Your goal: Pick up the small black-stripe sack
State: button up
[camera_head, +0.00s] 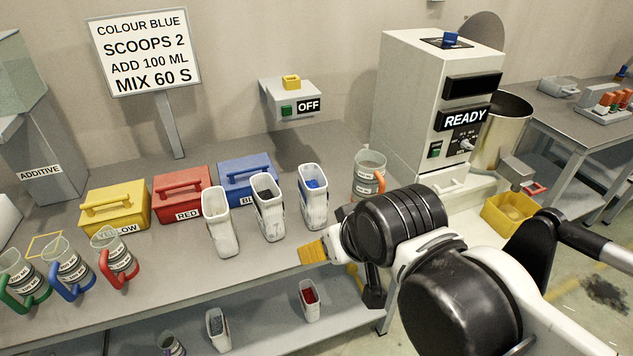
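Several small white sack-like containers are in the head view, and I cannot clearly make out a black stripe on any. On the bench stand a plain white one (220,230), one with dark contents or markings (270,222) and one with blue contents (313,211). On the lower shelf are one with grey contents (220,341) and one with red contents (310,310).
Yellow (115,209), red (182,195) and blue (248,180) boxes line the bench's back. Handled jugs (118,262) stand at the left and one (370,166) at the right. A machine reading READY (415,95) stands behind my arm. The bench's front middle (200,285) is clear.

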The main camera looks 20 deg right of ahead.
aim_at(266, 196)
jog(key=j+u, duration=0.15)
jog(key=j, duration=0.3)
jog(key=i+j+u, duration=0.1)
jog(key=j, duration=0.35)
jog(key=i+j+u, duration=0.15)
jog(key=j, duration=0.3)
jog(key=k, duration=0.05)
